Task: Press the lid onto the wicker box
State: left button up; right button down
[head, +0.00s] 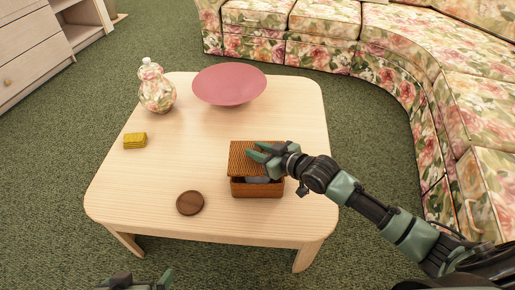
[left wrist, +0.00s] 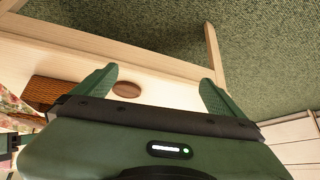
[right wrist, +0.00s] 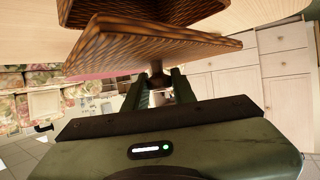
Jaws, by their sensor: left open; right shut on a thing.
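The brown wicker box (head: 257,190) stands on the pale wooden table, near its front right. Its woven lid (head: 238,158) is over the back of the box, tilted, with the front raised; a dark gap shows along the front with something grey inside. My right gripper (head: 262,155) is shut on the lid's knob (right wrist: 157,77), which shows between the fingers in the right wrist view. There the lid (right wrist: 150,45) sits apart from the box (right wrist: 140,9) on the visible side. My left gripper (head: 140,281) is open and empty, low in front of the table.
On the table (head: 150,208) are a dark round coaster (head: 190,203), a yellow block (head: 135,140), a glass jar (head: 156,90) and a wide pink bowl (head: 229,84). A floral sofa (head: 390,75) curves behind and right. The table's middle is clear.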

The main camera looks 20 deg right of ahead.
jog(key=shift+f, duration=0.6)
pick_arm(q)
jog(key=shift+w+d+r+t+h+b, duration=0.2)
jog(key=shift+w+r+t, duration=0.25)
jog(key=shift+w, duration=0.3)
jog(key=shift+w+d+r+t+h+b, duration=0.1)
jog(key=shift+w+d+r+t, duration=0.35)
jog(key=shift+w, duration=0.3)
jog(key=shift+w+d+r+t+h+b, duration=0.15)
jog(key=shift+w+r+t, duration=0.35)
jog(key=shift+w, duration=0.25)
pick_arm(e)
jog(key=shift+f, duration=0.5)
pick_arm(q)
jog(key=shift+s+f, duration=0.15)
jog(key=shift+s, duration=0.05)
jog(key=shift+s+a+f+g, duration=0.25)
jog(key=shift+s+f+g, duration=0.15)
jog(key=shift+s+g, duration=0.15)
jog(key=shift+s+a+f+g+y+p, duration=0.15)
jog(key=shift+s+f+g+y+p, duration=0.1)
jog(key=shift+s+y+p, duration=0.15)
jog(key=shift+s+f, duration=0.1)
jog(key=shift+s, duration=0.05)
pick_arm(e)
jog(key=shift+f, duration=0.8)
